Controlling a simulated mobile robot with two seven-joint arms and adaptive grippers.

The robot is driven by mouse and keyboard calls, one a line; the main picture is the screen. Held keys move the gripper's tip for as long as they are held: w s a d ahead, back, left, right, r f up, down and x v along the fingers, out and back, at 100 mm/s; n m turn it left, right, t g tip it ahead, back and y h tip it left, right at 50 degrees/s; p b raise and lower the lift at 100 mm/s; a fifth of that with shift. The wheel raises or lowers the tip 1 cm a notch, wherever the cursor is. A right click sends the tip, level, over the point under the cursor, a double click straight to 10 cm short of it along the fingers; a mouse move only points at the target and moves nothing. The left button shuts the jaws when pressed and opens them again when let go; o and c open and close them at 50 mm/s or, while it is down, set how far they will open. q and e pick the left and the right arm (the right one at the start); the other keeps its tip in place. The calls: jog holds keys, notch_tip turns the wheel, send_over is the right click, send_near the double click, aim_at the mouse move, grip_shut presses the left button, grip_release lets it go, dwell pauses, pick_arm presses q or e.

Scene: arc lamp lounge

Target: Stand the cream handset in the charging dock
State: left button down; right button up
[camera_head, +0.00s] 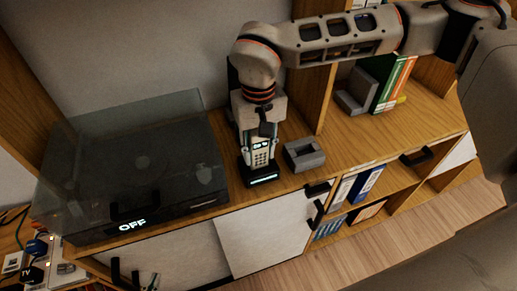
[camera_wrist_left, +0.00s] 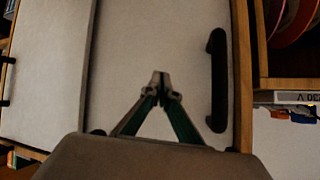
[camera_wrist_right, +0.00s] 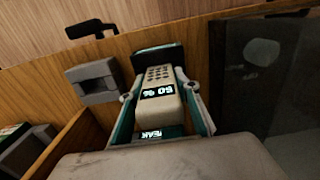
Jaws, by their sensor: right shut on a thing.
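The cream handset (camera_head: 261,157) is upright in the head view, with its keypad and lit display facing out. My right gripper (camera_head: 262,133) points down and is shut on its upper part. In the right wrist view the handset (camera_wrist_right: 158,98) lies between both fingers, and its display reads 60 %. The black charging dock (camera_head: 262,179), with a lit strip, is directly under the handset's lower end; whether the handset is fully seated cannot be told. In the left wrist view my left gripper (camera_wrist_left: 160,78) has its fingertips together, empty, before a pale cabinet door.
A grey notched block (camera_head: 304,155) stands right of the dock. A turntable with a smoky cover (camera_head: 140,165) stands close on the left, showing OFF. Books (camera_head: 392,83) and a grey bookend are further right. A black door handle (camera_wrist_left: 217,80) is beside my left gripper.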

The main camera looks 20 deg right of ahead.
jog(key=shift+r, duration=0.15)
jog(key=o, duration=1.1)
jog(key=shift+o, duration=0.2)
jog(key=shift+r+p, duration=0.3)
jog(key=shift+r, duration=3.5)
